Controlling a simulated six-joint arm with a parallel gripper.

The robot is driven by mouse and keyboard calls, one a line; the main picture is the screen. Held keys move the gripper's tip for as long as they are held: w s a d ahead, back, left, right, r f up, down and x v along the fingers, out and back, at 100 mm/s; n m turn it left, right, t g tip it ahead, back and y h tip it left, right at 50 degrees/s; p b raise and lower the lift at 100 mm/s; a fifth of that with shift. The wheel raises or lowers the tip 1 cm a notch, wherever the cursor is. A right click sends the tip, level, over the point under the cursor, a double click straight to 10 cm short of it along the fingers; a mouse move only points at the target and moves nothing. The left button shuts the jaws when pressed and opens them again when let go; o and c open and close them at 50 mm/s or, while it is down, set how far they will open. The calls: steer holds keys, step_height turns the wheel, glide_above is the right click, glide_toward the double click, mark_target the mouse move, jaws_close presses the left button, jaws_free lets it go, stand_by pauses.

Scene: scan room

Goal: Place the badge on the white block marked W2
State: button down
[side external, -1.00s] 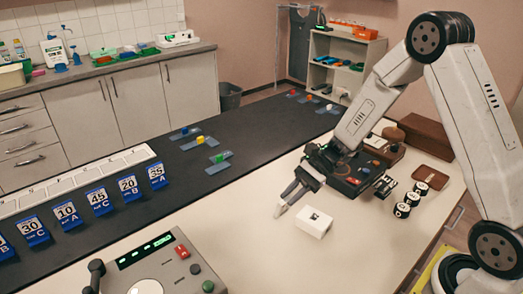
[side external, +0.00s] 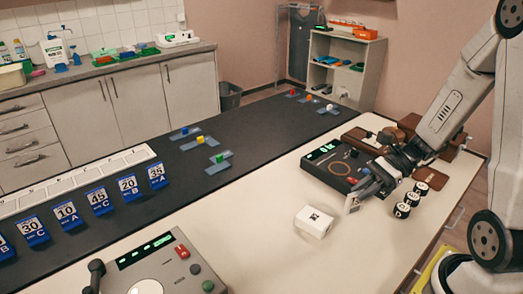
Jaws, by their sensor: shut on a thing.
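My gripper (side external: 362,193) is above the pale table, behind and to the right of the white block (side external: 313,222). Its fingers are shut on a small, pale, flat piece that I take for the badge (side external: 352,205), mostly covered by the fingertips. The badge is apart from the block. The white block lies on the table with a dark mark on its top; the mark is too small to read as W2. Nothing is seen resting on the block.
Black cylinders with white tops (side external: 403,210) stand right of my gripper. A dark device with a green display (side external: 318,164) sits behind it, and a brown tray (side external: 436,178) lies at right. A control console (side external: 165,264) stands front left. The table around the block is clear.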

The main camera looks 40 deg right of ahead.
steer(key=shift+s+d+r+m, duration=0.15)
steer(key=shift+s+m, duration=0.1)
steer(key=shift+s, duration=0.25)
steer(key=shift+s+d+r+m, duration=0.1)
steer(key=shift+s+m, duration=0.15)
steer(key=shift+s, duration=0.25)
glide_above(319, 216)
step_height(319, 216, down, 9)
steer(key=shift+s+f+t, duration=0.2)
steer(key=shift+s+t, duration=0.05)
steer(key=shift+t, duration=0.05)
steer(key=shift+w+d+f, duration=0.1)
steer(key=shift+w+f, duration=0.15)
steer(key=shift+f, duration=1.6)
